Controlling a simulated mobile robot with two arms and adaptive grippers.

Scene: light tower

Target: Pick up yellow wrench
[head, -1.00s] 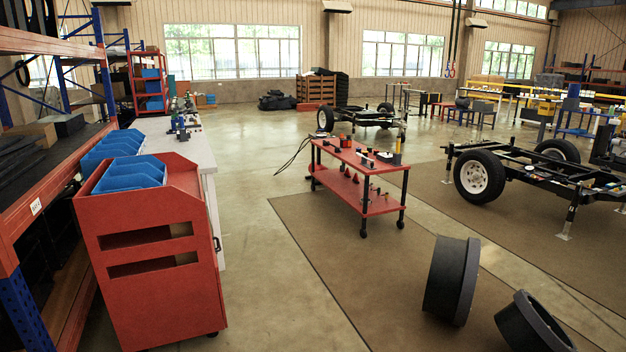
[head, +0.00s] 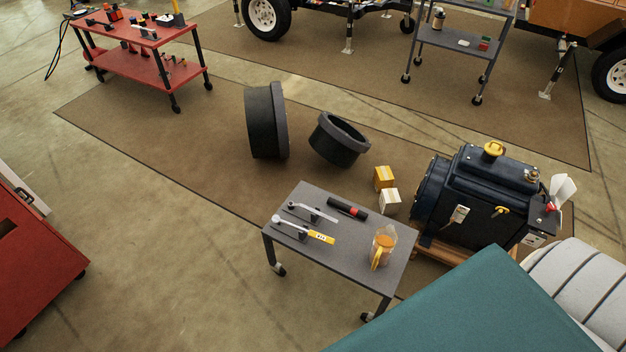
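A wrench with a yellow handle (head: 320,237) and a silver shaft lies on a small grey wheeled table (head: 345,262) in the head view. It lies near the table's left front part, its silver round end pointing left. A second tool, a grey wrench-like one (head: 312,212), lies just behind it. Neither of my grippers shows in the head view, so I cannot see whether they are open or shut.
The table also holds a black-and-red cylinder (head: 347,209) and a clear jug (head: 383,246) with orange contents. A dark blue machine (head: 475,200) stands right of it. A teal surface (head: 470,310) fills the lower right. Floor left of the table is clear.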

